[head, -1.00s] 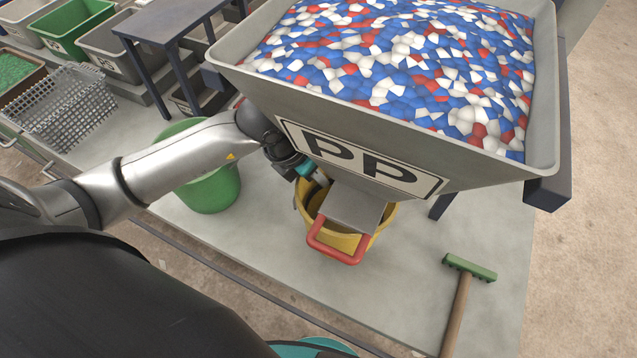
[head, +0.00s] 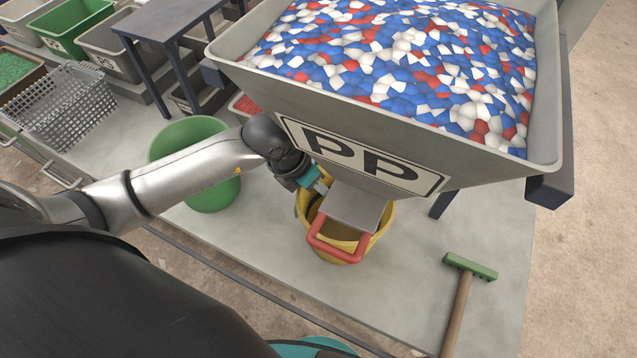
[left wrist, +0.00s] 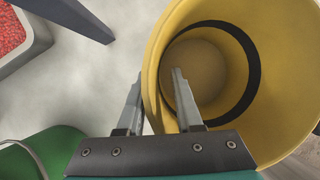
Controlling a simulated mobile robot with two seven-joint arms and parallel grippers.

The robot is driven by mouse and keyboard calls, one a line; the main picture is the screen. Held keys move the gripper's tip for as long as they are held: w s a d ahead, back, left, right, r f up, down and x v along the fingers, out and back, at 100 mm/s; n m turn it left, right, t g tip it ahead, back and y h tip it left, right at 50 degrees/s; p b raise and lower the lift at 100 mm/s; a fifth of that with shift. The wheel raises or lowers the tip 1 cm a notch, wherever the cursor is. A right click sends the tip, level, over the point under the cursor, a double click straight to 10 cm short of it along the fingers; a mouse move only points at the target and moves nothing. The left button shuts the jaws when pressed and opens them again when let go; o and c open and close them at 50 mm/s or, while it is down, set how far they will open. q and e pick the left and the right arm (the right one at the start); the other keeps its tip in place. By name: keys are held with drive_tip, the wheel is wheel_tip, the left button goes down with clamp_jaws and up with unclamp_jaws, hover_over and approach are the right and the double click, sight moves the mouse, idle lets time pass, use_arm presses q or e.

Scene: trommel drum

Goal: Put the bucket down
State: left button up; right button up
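The yellow bucket (head: 378,236) stands upright on the grey platform, under the hopper's chute, which hides part of it. In the left wrist view the bucket (left wrist: 283,90) looks empty, with a dark band inside. My left gripper (head: 322,186) is at the bucket's left rim. In the left wrist view my left gripper (left wrist: 157,78) has its fingers apart, one inside the bucket and one outside, with the wall between them. I see a gap beside the wall, so it looks open. My right gripper is out of view.
The hopper (head: 240,85), marked PP and full of coloured flakes, overhangs the bucket. Its red handle (head: 338,250) sticks out in front. A green bucket (head: 212,190) stands to the left. A green-headed brush (head: 470,266) lies right. The platform (head: 400,285) is clear in front.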

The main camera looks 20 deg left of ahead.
use_arm(q)
drive_tip(key=shift+r, duration=0.25)
drive_tip(key=p+v, duration=0.1)
drive_tip(key=v, duration=1)
drive_tip(key=shift+r, duration=0.35)
